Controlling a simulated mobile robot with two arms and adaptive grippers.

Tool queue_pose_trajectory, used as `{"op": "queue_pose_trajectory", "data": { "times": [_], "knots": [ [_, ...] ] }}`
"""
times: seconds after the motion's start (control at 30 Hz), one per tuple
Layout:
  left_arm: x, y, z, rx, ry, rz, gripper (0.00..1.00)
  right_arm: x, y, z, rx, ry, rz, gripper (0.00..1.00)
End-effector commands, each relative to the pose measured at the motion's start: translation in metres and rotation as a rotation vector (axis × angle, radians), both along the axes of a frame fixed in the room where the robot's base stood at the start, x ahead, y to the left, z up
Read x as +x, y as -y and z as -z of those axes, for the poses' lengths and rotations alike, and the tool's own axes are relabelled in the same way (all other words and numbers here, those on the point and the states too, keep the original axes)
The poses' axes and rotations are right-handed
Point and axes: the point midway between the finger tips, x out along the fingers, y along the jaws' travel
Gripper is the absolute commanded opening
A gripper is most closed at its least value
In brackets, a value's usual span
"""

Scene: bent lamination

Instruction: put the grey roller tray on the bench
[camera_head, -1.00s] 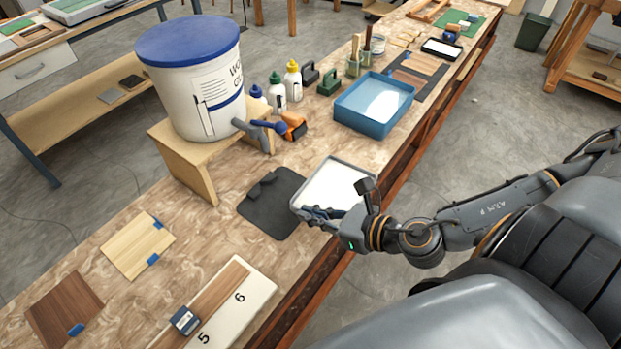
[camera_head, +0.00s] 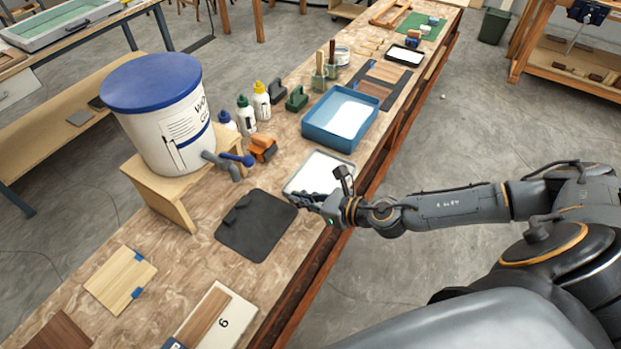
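The grey roller tray (camera_head: 316,171), with a white inside, is at the bench's right edge, just beyond the black mat. My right gripper (camera_head: 307,200) is at the tray's near rim and appears shut on it. The fingertips are small and partly merge with the rim. The tray looks about level; whether it touches the bench or hangs just above it, I cannot tell. The bench (camera_head: 190,248) has a brown marbled top. My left gripper is not in view.
A larger blue tray (camera_head: 322,127) stands just beyond the grey tray. A big white bucket (camera_head: 165,130) on a wooden stand, an orange tool (camera_head: 262,149) and several bottles stand to the left.

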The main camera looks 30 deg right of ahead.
Motion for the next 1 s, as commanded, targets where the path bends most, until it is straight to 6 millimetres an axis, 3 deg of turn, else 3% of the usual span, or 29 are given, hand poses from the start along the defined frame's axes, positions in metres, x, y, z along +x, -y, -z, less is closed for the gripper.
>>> {"op": "queue_pose_trajectory", "data": {
  "times": [0.3,0.4,0.5,0.7,1.0],
  "knots": [
    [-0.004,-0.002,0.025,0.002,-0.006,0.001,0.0,0.072,0.034,0.041,0.0,0.001,0.006,0.0],
    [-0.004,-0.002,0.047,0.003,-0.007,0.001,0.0,0.085,0.04,0.066,0.002,-0.001,0.006,0.0],
    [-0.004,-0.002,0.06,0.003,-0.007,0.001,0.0,0.097,0.045,0.08,0.002,0.0,0.005,0.0],
    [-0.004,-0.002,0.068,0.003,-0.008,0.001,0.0,0.108,0.05,0.089,0.0,0.001,0.003,0.0],
    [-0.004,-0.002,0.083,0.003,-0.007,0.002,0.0,0.111,0.052,0.123,0.003,-0.001,0.003,0.0]
  ]
}}
